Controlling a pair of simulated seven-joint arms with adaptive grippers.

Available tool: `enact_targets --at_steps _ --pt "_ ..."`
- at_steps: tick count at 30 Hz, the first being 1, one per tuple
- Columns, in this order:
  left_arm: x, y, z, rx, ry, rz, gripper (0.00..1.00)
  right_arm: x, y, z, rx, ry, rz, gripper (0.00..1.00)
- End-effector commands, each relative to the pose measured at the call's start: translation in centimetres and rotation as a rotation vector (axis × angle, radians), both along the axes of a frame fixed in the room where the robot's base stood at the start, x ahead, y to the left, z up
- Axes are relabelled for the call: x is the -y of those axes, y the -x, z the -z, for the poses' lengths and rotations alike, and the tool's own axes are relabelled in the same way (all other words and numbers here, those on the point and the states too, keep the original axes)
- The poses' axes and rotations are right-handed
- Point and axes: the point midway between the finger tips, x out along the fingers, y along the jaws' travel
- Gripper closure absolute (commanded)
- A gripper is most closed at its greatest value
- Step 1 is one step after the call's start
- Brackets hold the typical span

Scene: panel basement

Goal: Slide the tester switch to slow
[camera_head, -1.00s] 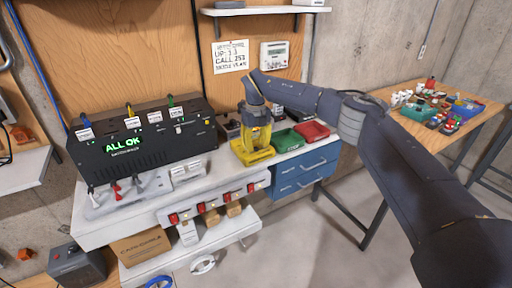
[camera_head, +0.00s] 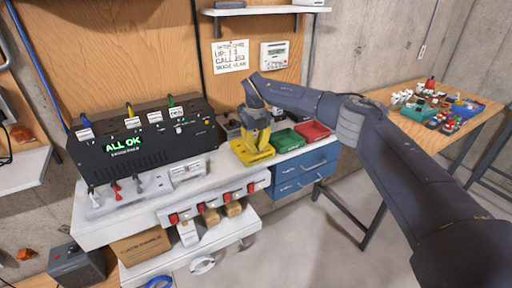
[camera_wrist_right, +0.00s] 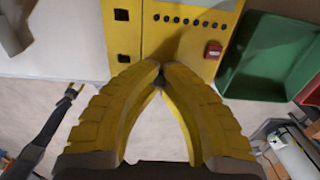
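A yellow tester box (camera_head: 240,154) sits on the bench, right of the black box. In the right wrist view its yellow face (camera_wrist_right: 183,42) shows dark square windows, a row of small black dots and a small red part (camera_wrist_right: 213,50). My right gripper (camera_head: 259,143) points down at the tester. In the wrist view its yellow fingers converge, and the tips (camera_wrist_right: 160,72) are together at the tester's near edge. A small dark spot shows between the tips; I cannot tell whether it is the switch. The switch's position cannot be read.
A black box (camera_head: 180,148) with an "ALL OK" display stands left of the tester. A green tray (camera_head: 287,140) and a red tray (camera_head: 312,131) sit close on the right. Red switches (camera_head: 211,206) line the bench's front. Open floor lies right of the blue drawers (camera_head: 305,170).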

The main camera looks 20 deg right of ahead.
Motion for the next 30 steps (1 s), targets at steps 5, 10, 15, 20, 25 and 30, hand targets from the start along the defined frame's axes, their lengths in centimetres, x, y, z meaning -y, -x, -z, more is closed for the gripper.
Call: enact_targets --at_steps 5,10,15,20,25,30 --pt "0.0 0.0 0.0 0.0 0.0 0.0 0.56 0.0 0.0 0.0 0.0 0.0 0.0 1.0" --pt "0.0 0.0 0.0 0.0 0.0 0.0 0.56 0.1 0.0 0.0 0.0 0.0 0.001 1.0" --pt "0.0 0.0 0.0 0.0 0.0 0.0 0.56 1.9 -0.5 0.0 0.0 0.002 0.004 1.0" --pt "0.0 0.0 0.0 0.0 0.0 0.0 0.56 3.9 -0.9 0.0 0.001 0.001 0.002 1.0" --pt "0.0 0.0 0.0 0.0 0.0 0.0 0.56 4.1 -1.0 0.0 0.002 0.001 0.002 1.0" --pt "-0.1 0.0 0.0 0.0 0.0 0.0 0.56 4.2 -1.0 -0.1 0.004 0.002 0.003 0.86"
